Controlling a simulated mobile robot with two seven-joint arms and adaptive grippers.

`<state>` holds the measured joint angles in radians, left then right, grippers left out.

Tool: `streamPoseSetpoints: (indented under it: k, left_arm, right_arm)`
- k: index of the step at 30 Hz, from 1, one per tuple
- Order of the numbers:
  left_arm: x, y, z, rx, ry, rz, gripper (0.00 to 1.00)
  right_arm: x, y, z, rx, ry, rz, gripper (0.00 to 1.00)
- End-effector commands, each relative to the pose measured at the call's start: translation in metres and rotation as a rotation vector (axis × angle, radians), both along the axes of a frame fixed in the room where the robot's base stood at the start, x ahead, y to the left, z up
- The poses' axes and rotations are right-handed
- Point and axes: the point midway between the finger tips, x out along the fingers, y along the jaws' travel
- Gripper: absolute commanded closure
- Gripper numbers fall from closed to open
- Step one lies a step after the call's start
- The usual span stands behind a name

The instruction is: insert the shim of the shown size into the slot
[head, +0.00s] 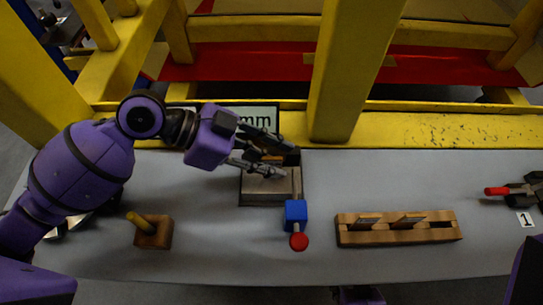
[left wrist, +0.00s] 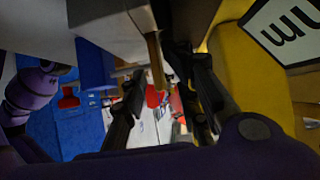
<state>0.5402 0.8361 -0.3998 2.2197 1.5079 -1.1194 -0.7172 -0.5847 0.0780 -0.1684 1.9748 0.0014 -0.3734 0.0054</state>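A wooden block (head: 266,190) stands on the grey table in front of a sign (head: 258,115) whose visible text ends in "mm"; the number is hidden behind my arm. My left gripper (head: 277,158) is over the block's back part, fingers apart, hiding its top and any slot there. In the left wrist view, a thin tan strip (left wrist: 156,62) shows between the open fingers (left wrist: 155,100); I cannot tell whether they touch it. A wooden rack (head: 398,236) on the right holds tan shim-like pieces (head: 408,218). My right gripper is not in view.
A blue block with a red knob (head: 296,214) is just right of the wooden block. A small block with a yellow peg (head: 150,230) stands at left. A red-tipped black tool (head: 520,190) and a "1" label (head: 525,219) are far right. A yellow post (head: 350,80) rises behind.

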Motion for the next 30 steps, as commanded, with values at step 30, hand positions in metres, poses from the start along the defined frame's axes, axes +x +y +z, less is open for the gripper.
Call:
streamPoseSetpoints:
  k: [30]
  left_arm:
    - [0.002, 0.099, 0.067, 0.000, -0.001, 0.000, 0.72]
  right_arm:
    - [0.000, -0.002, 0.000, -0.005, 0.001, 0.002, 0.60]
